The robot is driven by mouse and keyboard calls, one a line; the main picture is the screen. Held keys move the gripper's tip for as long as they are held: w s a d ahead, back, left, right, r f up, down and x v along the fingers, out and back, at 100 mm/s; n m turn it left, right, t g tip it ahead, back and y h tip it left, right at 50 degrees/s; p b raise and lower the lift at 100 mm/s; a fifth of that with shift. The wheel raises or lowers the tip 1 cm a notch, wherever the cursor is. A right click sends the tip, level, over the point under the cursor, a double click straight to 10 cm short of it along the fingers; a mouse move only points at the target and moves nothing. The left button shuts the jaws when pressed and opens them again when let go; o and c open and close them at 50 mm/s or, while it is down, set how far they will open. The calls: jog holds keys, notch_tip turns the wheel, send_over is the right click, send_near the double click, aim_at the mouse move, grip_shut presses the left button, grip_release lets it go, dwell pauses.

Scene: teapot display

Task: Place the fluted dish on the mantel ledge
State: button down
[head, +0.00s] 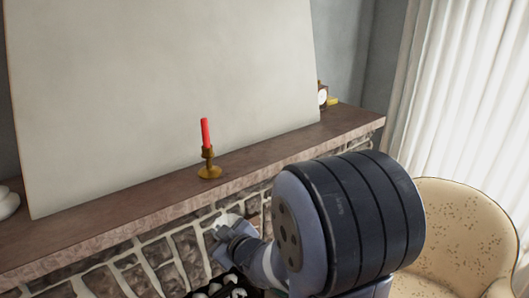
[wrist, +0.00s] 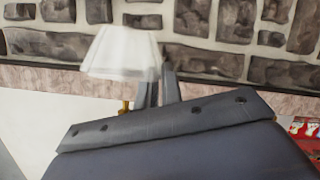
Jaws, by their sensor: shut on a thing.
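The fluted dish (wrist: 122,52) is white, with ribbed sides, and shows slightly blurred in the wrist view. My gripper (wrist: 160,88) is shut on it at its side. In the head view my gripper (head: 232,236) is in front of the stone wall, appearing below the ledge's front edge; the dish there is small and hard to make out. The mantel ledge (head: 120,213) is a long brown shelf with a rough stone front edge. That edge also shows in the wrist view (wrist: 240,78).
A red candle in a brass holder (head: 208,168) stands on the ledge. A large blank canvas (head: 165,90) leans behind it. A small clock (head: 323,96) is at the right end, a white object (head: 7,203) at the left. Bare ledge lies either side of the candle. An armchair (head: 455,230) stands right.

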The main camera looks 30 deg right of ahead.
notch_tip(320, 180, up, 22)
jog(key=n+g+y, duration=0.2)
jog(key=n+y, duration=0.2)
jog(key=y, duration=0.1)
jog(key=shift+w+d+f+n, duration=0.2)
jog(key=shift+w+d+n, duration=0.1)
jog(key=shift+w+d, duration=0.15)
